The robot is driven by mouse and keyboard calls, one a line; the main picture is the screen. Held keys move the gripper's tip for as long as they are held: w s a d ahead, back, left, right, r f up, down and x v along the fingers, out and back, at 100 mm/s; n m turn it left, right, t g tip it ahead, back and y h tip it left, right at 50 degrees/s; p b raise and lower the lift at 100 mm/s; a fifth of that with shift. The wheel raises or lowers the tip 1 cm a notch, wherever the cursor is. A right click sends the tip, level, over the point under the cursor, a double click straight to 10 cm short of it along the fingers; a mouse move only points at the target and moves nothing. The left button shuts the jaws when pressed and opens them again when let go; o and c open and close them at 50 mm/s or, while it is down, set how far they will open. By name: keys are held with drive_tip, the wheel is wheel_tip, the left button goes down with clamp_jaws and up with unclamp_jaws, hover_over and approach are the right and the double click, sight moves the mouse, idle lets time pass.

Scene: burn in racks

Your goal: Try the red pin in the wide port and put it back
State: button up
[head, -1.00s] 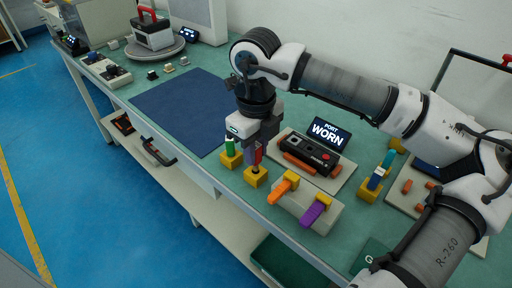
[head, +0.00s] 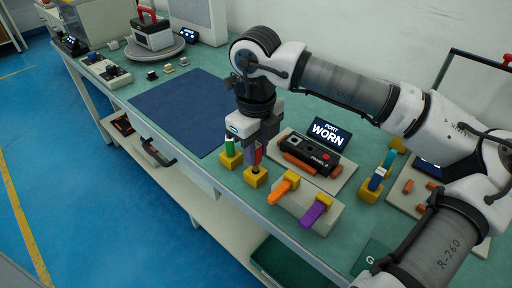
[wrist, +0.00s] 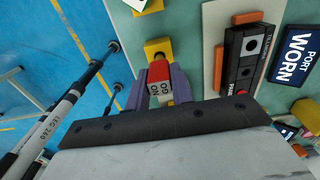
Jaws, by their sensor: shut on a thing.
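The red pin (wrist: 159,75) is between the fingers of my gripper (wrist: 158,88) in the wrist view, with a pale lettered end facing the camera. In the head view my gripper (head: 254,156) is shut on the red pin (head: 259,153), directly above a yellow holder block (head: 255,178). A thin dark stem shows between the pin and the block; how deep it sits is unclear. The black port unit (head: 309,153) lies to the right of my gripper. Its ports also show in the wrist view (wrist: 246,60); I cannot tell which is the wide one.
A green pin (head: 230,145) stands in a yellow holder close on the left. A screen reading PORT WORN (head: 328,133) stands behind the port unit. Orange (head: 283,188) and purple (head: 314,213) handled pieces lie in front right. The dark blue mat (head: 180,110) is clear.

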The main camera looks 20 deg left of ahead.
drive_tip(key=shift+f+b, duration=1.25)
drive_tip(key=shift+f, duration=0.05)
idle(1.6)
idle(1.0)
drive_tip(key=o, duration=1)
drive_tip(key=shift+o, duration=0.2)
wheel_tip(320, 180, up, 13)
drive_tip(key=shift+r, duration=0.4)
